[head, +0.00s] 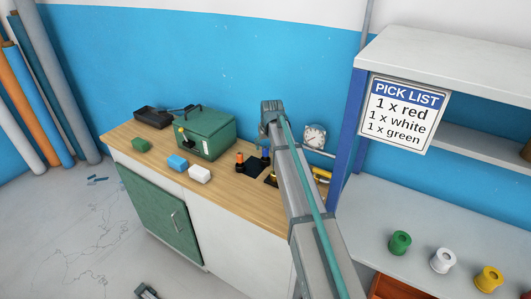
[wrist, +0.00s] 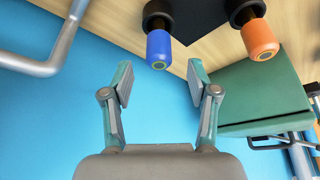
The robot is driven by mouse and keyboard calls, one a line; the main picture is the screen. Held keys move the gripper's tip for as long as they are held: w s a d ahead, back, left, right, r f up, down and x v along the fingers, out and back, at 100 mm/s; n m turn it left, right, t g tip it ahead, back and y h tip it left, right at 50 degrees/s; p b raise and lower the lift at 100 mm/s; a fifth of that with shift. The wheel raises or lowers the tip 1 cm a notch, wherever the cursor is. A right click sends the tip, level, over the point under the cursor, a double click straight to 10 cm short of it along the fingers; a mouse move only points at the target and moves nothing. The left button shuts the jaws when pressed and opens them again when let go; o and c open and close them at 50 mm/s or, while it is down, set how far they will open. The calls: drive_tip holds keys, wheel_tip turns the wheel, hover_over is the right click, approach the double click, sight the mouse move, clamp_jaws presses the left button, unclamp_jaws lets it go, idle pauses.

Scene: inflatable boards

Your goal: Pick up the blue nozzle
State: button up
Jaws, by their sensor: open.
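The blue nozzle (wrist: 158,50) shows in the wrist view with its black collar, beside a dark block. It also shows small in the head view (head: 265,153), partly hidden by my arm. My gripper (wrist: 161,76) is open and empty. In the wrist view the blue nozzle's tip lies just beyond the fingertips, about midway between them, and neither finger appears to touch it. The gripper's fingers cannot be made out in the head view.
An orange nozzle (wrist: 260,40) stands close to the blue one. A gauge (head: 314,136) and silver pipe (wrist: 45,67) are nearby. A shelf stands right.

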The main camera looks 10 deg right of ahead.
sight(266, 147)
drive_tip(key=shift+p+x, duration=0.55)
drive_tip(key=shift+x, duration=1.2)
clamp_jaws()
